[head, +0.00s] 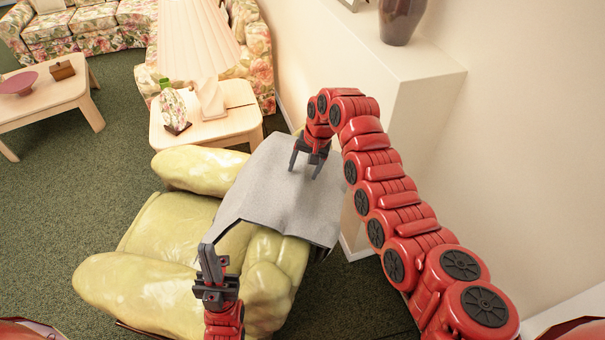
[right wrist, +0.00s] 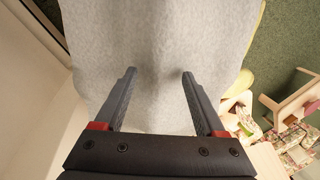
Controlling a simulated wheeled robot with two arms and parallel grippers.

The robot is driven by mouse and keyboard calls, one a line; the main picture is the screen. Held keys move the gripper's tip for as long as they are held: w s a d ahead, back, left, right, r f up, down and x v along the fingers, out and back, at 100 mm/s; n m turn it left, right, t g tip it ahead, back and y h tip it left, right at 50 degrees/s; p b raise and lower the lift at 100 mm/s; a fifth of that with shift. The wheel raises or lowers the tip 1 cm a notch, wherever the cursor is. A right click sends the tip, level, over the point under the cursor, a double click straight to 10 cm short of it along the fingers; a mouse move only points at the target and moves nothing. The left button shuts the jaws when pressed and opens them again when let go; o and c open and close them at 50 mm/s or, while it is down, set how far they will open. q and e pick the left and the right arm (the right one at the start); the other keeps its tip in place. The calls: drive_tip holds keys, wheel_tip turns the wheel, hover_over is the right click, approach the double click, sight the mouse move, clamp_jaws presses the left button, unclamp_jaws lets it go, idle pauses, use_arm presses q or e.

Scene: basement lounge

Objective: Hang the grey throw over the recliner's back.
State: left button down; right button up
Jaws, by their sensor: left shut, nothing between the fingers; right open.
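The grey throw (head: 272,190) lies draped over the back of the yellow-green recliner (head: 172,226), covering much of its top and hanging down the rear side. The throw also fills the upper middle of the right wrist view (right wrist: 160,50). My right gripper (head: 304,172) is open above the throw, near its far part; its fingers (right wrist: 158,72) show apart with the cloth beyond them. Whether they touch the cloth I cannot tell. My left gripper (head: 208,250) is shut and empty, in front of the recliner's near back corner, apart from the throw.
A side table (head: 240,96) with a pleated lamp (head: 198,45) and a small clock-like ornament (head: 173,110) stands beyond the recliner. A white ledge wall (head: 425,75) with a dark vase (head: 400,20) is at the right. A coffee table (head: 40,100) and floral sofa (head: 85,25) are far left. Green carpet is open at left.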

drive_tip(key=b+v, duration=0.4)
drive_tip(key=v, duration=1.1)
drive_tip(key=shift+s, duration=0.1)
